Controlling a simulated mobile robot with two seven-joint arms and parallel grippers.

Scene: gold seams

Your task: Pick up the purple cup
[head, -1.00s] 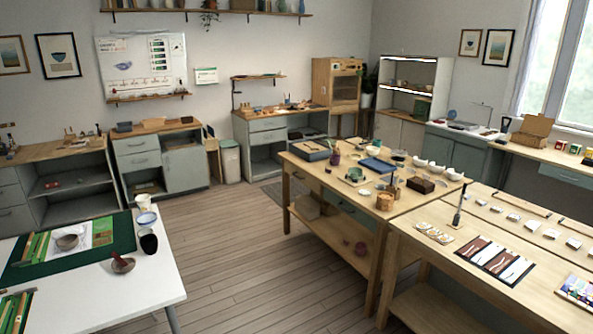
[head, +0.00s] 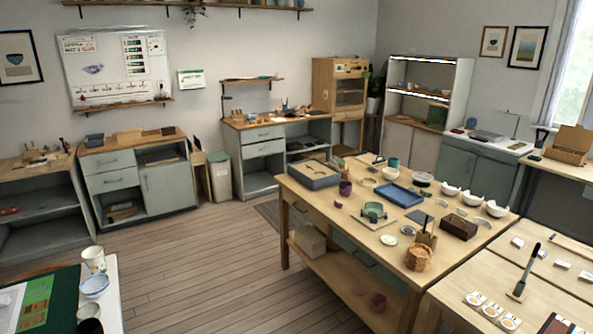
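A small dark purple cup (head: 345,188) stands upright on the wooden worktable (head: 330,208), near its left end. It is just right of a grey-blue tray (head: 309,173). A second round maroon piece (head: 378,302) sits on the table's lower shelf; it is too small to tell what it is. Neither of my grippers shows in the head view.
A blue tray (head: 399,195), a green vessel on a board (head: 373,211), a wicker basket (head: 418,257), a dark box (head: 459,227) and several white bowls (head: 473,198) share the tabletop. A white table (head: 113,290) stands at lower left. Open wooden floor (head: 215,250) lies between.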

